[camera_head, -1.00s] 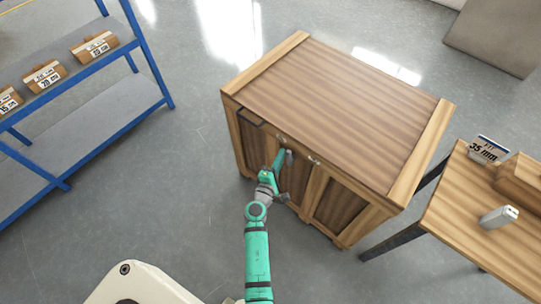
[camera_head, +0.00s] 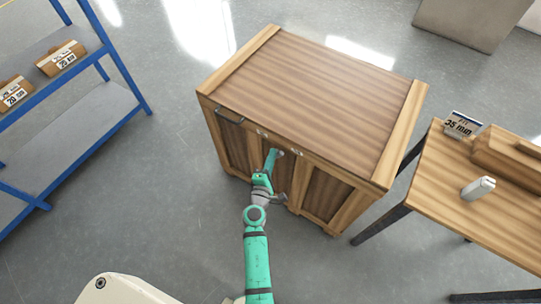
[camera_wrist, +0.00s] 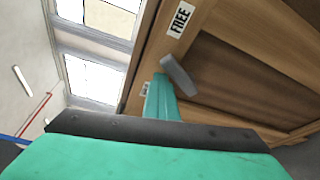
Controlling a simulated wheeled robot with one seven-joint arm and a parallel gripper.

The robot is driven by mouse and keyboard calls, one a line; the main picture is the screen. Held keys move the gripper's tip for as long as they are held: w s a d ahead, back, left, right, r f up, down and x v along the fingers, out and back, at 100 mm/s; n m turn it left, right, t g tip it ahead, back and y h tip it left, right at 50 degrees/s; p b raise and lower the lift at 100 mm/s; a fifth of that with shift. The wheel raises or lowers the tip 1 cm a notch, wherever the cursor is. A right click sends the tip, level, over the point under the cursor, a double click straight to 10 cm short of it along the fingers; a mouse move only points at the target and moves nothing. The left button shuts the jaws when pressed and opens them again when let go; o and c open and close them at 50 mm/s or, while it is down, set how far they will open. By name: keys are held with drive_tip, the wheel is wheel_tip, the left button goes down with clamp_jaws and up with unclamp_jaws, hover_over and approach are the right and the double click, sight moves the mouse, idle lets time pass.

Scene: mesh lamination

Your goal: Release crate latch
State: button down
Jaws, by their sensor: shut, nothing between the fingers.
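The wooden crate (camera_head: 310,90) stands on the floor ahead, its front facing me. A grey latch lever (camera_wrist: 180,75) shows on the crate front in the wrist view, tilted, below a white FREE label (camera_wrist: 180,20). In the head view the lever (camera_head: 280,153) is small, at my gripper's tip. My gripper (camera_head: 271,160) is shut with nothing in it, at the upper middle of the crate front. In the wrist view its teal fingers (camera_wrist: 162,98) are right beside the lever; I cannot tell whether they touch. Another label (camera_wrist: 146,88) is partly hidden by the fingers.
A dark bar handle (camera_head: 229,118) is at the crate's upper left front. A blue shelf (camera_head: 105,125) stands at the left. The floor between is clear.

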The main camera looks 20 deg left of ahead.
drive_tip(key=shift+d+f, duration=0.25)
drive_tip(key=shift+d, duration=0.4)
drive_tip(key=a+r, duration=0.2)
drive_tip(key=a, duration=0.2)
drive_tip(key=s+f, duration=0.1)
drive_tip(key=s, duration=0.8)
drive_tip(key=shift+s+d, duration=0.2)
drive_tip(key=shift+d, duration=0.1)
